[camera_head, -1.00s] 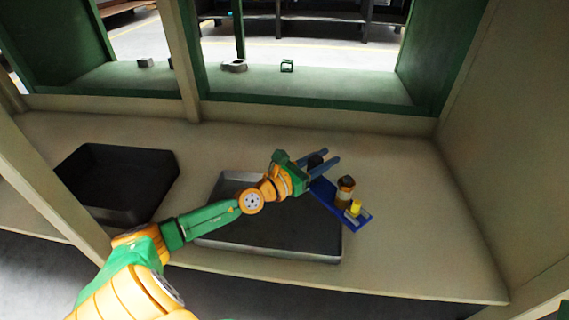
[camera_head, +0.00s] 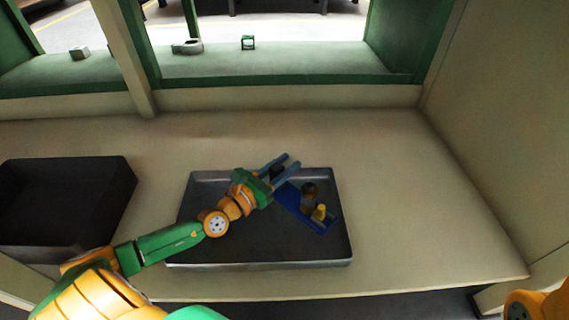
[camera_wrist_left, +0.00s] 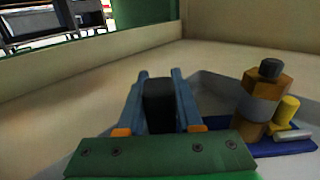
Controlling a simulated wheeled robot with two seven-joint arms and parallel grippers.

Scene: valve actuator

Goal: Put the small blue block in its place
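My left gripper (camera_head: 280,166) is above the back of the grey tray. A small dark, nearly black block (camera_wrist_left: 158,105) is between its blue fingers, which seem to press on both sides of it; any blue tint is hard to tell. The blue base plate (camera_head: 291,203) shows inside the tray's outline, just right of and in front of the gripper. On it stand an upright orange and grey actuator with a black cap (camera_wrist_left: 262,90), a yellow cylinder (camera_wrist_left: 286,109) and a grey metal piece (camera_wrist_left: 292,136). The plate's near-gripper end is partly hidden. My right gripper is out of view.
The grey tray (camera_head: 260,265) lies on the beige table (camera_head: 410,180). A black bin (camera_head: 100,205) stands at the left. A wall closes the right side. A green-framed window ledge (camera_head: 300,62) with small parts is at the back. The table right of the tray is clear.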

